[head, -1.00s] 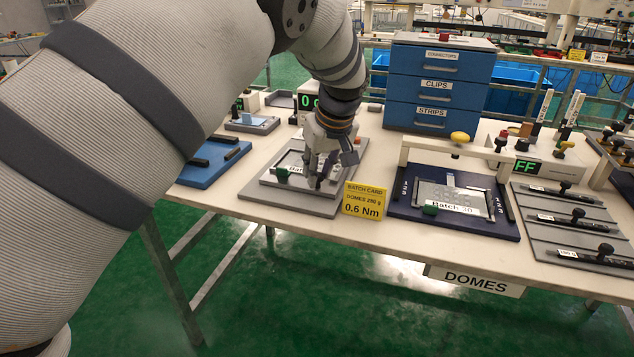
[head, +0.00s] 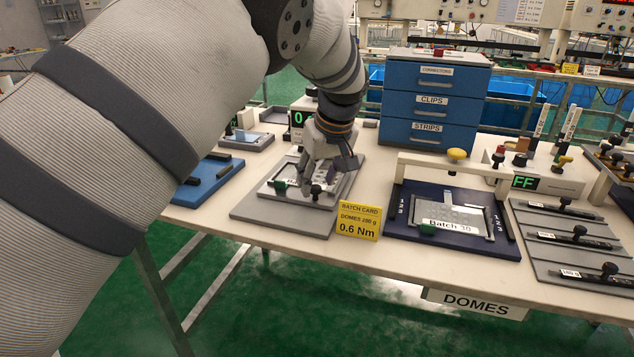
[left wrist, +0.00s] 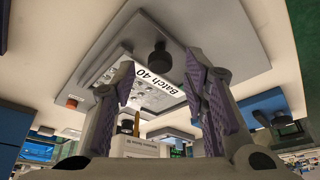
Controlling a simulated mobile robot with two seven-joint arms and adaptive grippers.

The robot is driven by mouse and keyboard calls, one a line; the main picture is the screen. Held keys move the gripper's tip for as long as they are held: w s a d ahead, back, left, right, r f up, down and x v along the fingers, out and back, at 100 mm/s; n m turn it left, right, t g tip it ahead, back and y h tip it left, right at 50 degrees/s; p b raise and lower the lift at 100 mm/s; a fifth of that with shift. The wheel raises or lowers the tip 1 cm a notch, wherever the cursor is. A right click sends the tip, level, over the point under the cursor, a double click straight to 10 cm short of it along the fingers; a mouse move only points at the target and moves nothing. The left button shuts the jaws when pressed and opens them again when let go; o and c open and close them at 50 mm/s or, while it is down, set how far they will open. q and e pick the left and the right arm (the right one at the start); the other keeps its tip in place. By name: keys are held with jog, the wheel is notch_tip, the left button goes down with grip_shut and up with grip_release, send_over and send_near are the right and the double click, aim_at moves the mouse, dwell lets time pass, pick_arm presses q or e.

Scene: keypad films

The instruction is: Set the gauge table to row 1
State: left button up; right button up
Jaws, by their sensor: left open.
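A grey stepped plate (head: 250,210), which I take to be the gauge table, lies on the bench under my left gripper (head: 326,174). It carries a film marked "Batch 40" (left wrist: 153,86), a green knob (head: 280,187) and a black knob (head: 316,191). My left gripper is open and empty, just behind and above the black knob. In the left wrist view the black knob (left wrist: 159,60) stands beyond the spread purple-padded fingers (left wrist: 164,85), apart from them. I cannot read any row mark on this plate. My right gripper is not in view.
A dark blue fixture (head: 400,226) with a "Batch 30" film stands to the right, under a cream bridge with a yellow knob (head: 457,154). A yellow batch card (head: 358,220) stands between. Blue drawers (head: 430,105) stand behind; a grey slotted board (head: 545,262) lies far right.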

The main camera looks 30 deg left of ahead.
pick_arm(q)
jog(key=v, duration=1)
jog(key=shift+r, duration=0.15)
